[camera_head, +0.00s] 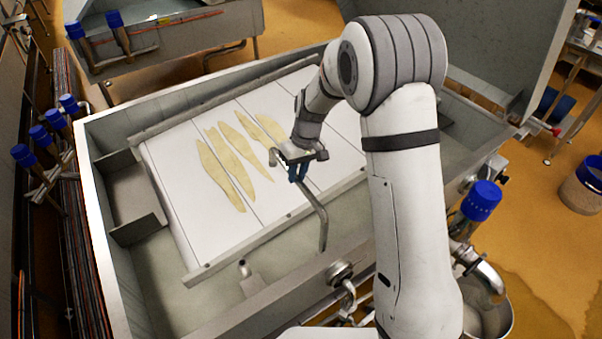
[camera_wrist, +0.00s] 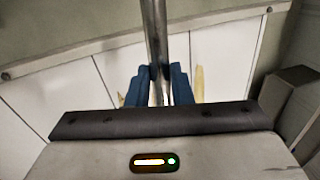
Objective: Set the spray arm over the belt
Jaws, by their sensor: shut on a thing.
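My gripper (camera_head: 299,171) is shut on the spray arm (camera_head: 321,218), a bent grey metal pipe that hangs down from the fingers towards the front of the vat. In the wrist view the blue fingertips (camera_wrist: 160,75) close on both sides of the pipe (camera_wrist: 155,30), which runs up out of the picture. The white belt (camera_head: 265,195) lies below, with several pale yellow flat pieces (camera_head: 224,172) on it. The pipe's lower end is over the belt's front edge or the trough in front of it; I cannot tell its height.
The belt sits in a grey metal vat (camera_head: 97,230) with raised walls. A short pipe stub (camera_head: 244,268) stands in the front trough. A blue-capped valve (camera_head: 481,201) is at the right, and several blue-handled valves (camera_head: 40,137) line the left side.

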